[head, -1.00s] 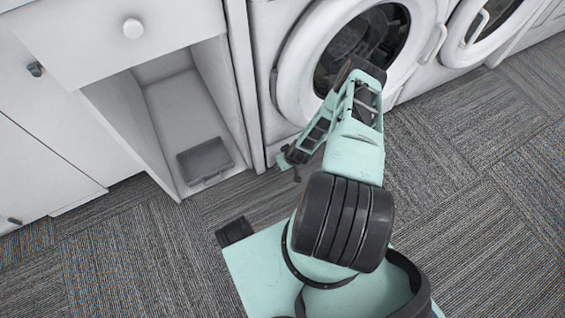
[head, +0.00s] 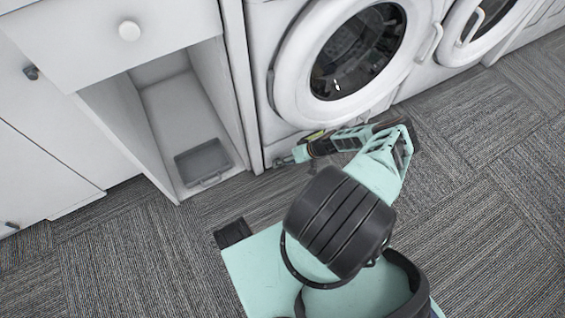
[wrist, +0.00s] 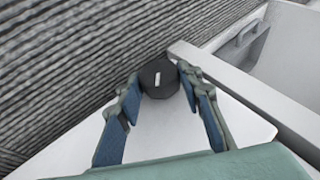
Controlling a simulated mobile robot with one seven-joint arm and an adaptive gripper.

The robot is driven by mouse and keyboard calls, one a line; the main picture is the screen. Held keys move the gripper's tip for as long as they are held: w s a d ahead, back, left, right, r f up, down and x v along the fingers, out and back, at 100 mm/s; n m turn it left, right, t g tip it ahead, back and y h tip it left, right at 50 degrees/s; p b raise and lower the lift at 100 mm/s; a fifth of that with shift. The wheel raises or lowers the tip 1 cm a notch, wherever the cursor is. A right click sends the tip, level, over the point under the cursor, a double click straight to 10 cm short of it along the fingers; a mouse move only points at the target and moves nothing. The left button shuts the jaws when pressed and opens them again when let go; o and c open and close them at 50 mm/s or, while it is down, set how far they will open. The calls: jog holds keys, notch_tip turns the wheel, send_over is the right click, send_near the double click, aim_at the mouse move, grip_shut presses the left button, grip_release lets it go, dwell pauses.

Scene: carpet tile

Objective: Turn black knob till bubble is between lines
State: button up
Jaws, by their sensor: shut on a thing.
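The black knob (wrist: 158,78) shows in the wrist view with a white line on its face, close to a white surface. My gripper (wrist: 160,84) has one finger on each side of the knob and is shut on it. In the head view my gripper (head: 279,162) is low at the left foot of the left washing machine (head: 262,60), and the knob cannot be made out there. A small yellow-green patch (head: 314,135) shows just above my arm. I cannot tell whether it is the level; no bubble or lines can be read.
An open white cabinet (head: 245,110) stands left of the washing machine, with a grey tray (head: 204,162) inside. A second washing machine (head: 462,38) is at the right. Grey carpet (head: 490,200) is clear on the right.

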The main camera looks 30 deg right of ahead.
jog(key=shift+w+y, duration=0.1)
jog(key=shift+y, duration=0.2)
dwell(0.4)
jog(key=o, duration=1.2)
jog(key=shift+c, duration=0.2)
jog(key=v, duration=1.2)
